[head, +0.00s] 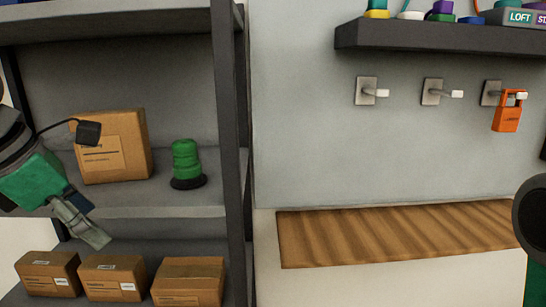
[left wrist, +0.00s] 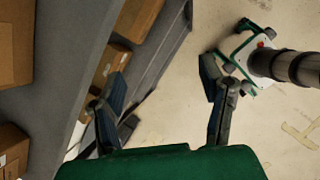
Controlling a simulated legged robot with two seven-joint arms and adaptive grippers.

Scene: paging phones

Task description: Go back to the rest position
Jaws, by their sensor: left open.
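My left gripper (head: 90,222) is at the left of the head view, in front of the shelf unit. Its fingers point down and to the right, and nothing is seen between them. In the left wrist view my left gripper (left wrist: 165,88) has its two fingers wide apart, with floor and shelf edge behind the gap. My right gripper is not in view; only a dark and green part of what seems to be my right arm shows at the right edge of the head view.
The grey shelf (head: 205,211) holds a cardboard box (head: 128,135) and a green cylinder (head: 186,160). Several boxes (head: 190,280) sit below. Floor (left wrist: 175,110) is open beside the unit.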

